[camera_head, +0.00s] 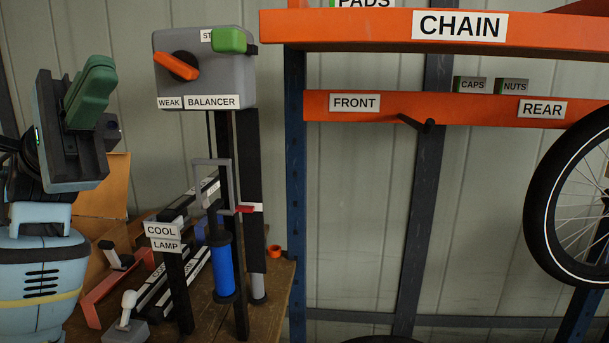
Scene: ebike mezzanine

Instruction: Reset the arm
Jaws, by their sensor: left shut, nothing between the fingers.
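My left arm rises at the left edge of the head view. Its left gripper (96,78) has a dark body and green fingers that point up and slightly right. The fingers are shut with nothing visible between them. The gripper is raised in front of the grey wall, apart from the grey balancer box to its right. My right arm and right gripper do not show.
The balancer box (205,72), with an orange lever and green block, stands above a wooden bench (270,300). A blue cylinder (222,268) hangs below. An orange rack (380,30) and bicycle wheel (540,200) are at right. Below the rack is mostly open wall.

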